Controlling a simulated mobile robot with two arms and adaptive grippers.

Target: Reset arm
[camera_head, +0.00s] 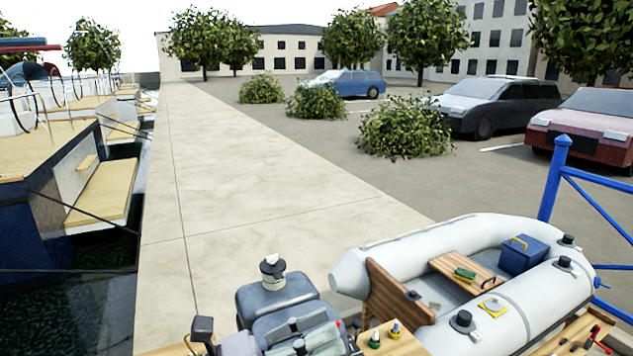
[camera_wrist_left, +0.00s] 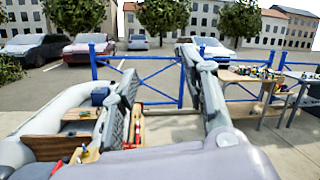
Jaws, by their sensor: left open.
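My left gripper (camera_head: 297,335) shows at the bottom centre of the head view, with its grey arm parts behind it. In the left wrist view the left gripper (camera_wrist_left: 158,65) has its two long grey fingers spread well apart. Nothing is held between them; the blue railing and the car park show through the gap. My right gripper is not in either view.
A grey inflatable dinghy (camera_head: 375,262) lies to the right, holding a blue box (camera_head: 522,254). A wooden bench with small bottles (camera_head: 395,330) is close by. A blue railing (camera_head: 553,178) stands beyond. Moored boats (camera_head: 45,160) lie left; the pale quay (camera_head: 215,185) is clear.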

